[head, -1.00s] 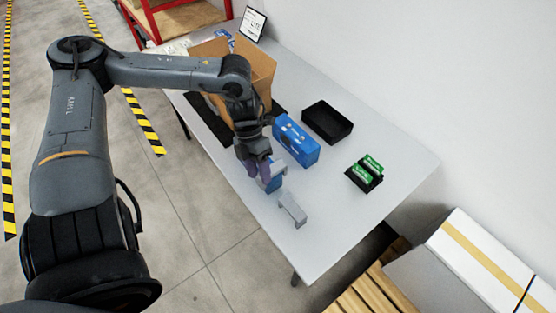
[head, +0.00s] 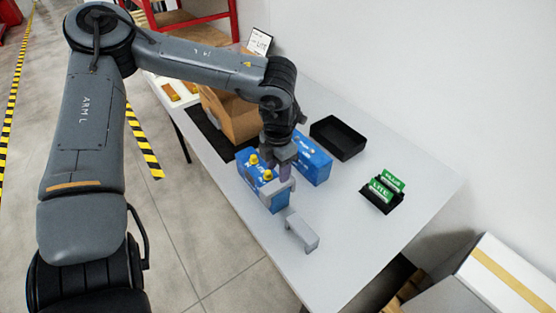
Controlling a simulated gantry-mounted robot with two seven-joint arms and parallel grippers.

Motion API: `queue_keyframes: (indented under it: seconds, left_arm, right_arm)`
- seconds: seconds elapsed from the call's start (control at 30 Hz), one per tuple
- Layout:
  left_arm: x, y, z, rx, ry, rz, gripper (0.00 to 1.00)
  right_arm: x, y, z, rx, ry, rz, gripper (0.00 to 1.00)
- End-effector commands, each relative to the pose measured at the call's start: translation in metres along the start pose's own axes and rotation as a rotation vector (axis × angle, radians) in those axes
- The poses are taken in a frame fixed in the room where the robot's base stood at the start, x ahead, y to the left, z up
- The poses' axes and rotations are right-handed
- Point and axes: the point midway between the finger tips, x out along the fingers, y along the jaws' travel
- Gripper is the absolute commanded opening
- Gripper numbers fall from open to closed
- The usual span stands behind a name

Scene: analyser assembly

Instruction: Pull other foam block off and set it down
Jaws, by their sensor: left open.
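A blue analyser unit (head: 249,178) with yellow knobs on top stands on the table. A grey foam block (head: 279,190) sits over its right end, partly hidden by my gripper. Another grey foam block (head: 301,233), bracket-shaped, lies on the bare table nearer the front edge. My left gripper (head: 281,172) is open, pointing down right at the foam block on the unit. I cannot tell whether the fingers touch it. My right gripper is not in view.
A second blue box (head: 314,164) stands close behind the gripper. An open cardboard box (head: 230,116) is at the back left, an empty black tray (head: 338,139) behind. A black holder (head: 380,201) with green cards is to the right. The table's front right is clear.

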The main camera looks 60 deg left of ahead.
Motion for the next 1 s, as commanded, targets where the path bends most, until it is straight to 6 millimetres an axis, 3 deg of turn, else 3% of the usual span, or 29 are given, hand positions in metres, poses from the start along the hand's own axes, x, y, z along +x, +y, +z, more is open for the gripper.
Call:
queue_keyframes:
  seconds: [0.1, 0.33, 0.83, 0.87, 1.0]
  left_arm:
    - [0.022, 0.000, -0.001, 0.000, 0.004, -0.001, 0.49]
    - [0.048, 0.000, -0.001, -0.001, 0.002, 0.000, 0.49]
    - [0.059, 0.000, 0.000, -0.001, 0.000, 0.000, 0.49]
    - [0.059, 0.000, 0.000, -0.001, 0.000, 0.000, 0.47]
    - [0.059, 0.000, 0.000, -0.001, 0.000, 0.000, 0.26]
  right_arm:
    - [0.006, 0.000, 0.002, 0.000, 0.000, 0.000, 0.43]
    - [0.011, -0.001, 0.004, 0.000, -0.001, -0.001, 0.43]
    - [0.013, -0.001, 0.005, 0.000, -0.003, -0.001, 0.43]
    - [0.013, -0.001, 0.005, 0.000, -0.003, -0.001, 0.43]
    - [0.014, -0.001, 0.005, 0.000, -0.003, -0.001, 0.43]
